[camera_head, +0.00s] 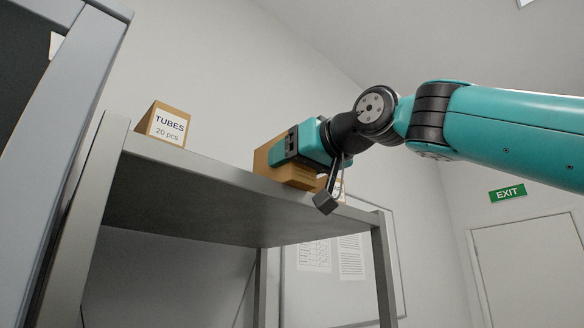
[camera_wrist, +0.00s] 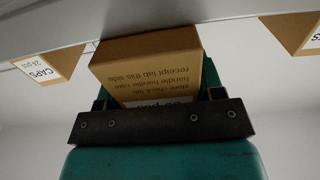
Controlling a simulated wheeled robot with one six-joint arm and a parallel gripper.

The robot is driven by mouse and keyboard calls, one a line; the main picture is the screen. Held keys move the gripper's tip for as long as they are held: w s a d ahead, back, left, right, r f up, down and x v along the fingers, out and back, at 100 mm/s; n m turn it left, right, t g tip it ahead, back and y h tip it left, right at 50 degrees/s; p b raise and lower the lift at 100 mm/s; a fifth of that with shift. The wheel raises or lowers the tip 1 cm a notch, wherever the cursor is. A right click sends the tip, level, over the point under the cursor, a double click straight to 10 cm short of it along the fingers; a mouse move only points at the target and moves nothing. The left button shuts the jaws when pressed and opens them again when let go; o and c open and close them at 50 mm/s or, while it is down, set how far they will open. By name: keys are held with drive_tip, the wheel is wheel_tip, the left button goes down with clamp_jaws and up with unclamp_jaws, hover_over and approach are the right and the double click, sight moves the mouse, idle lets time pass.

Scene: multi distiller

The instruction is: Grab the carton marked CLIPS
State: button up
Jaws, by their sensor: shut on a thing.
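My gripper (camera_head: 290,150) is shut on a brown carton (camera_head: 266,160) at the front edge of the high shelf. In the wrist view the same carton (camera_wrist: 145,52) sits between the teal fingers of my gripper (camera_wrist: 155,82), with upside-down handling print facing the camera. Its white label is mostly covered by the gripper, so I cannot read whether it says CLIPS. I cannot tell whether the carton rests on the shelf or is just clear of it.
The grey shelf (camera_head: 215,185) also holds a TUBES carton (camera_head: 166,125) at left. A CAPS carton (camera_wrist: 40,68) shows in the wrist view, and another carton (camera_wrist: 292,32) is cut off at right. A grey frame (camera_head: 70,90) stands close at left.

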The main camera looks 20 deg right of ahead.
drive_tip(key=shift+v, duration=0.9)
drive_tip(key=o, duration=1)
drive_tip(key=shift+o, duration=0.2)
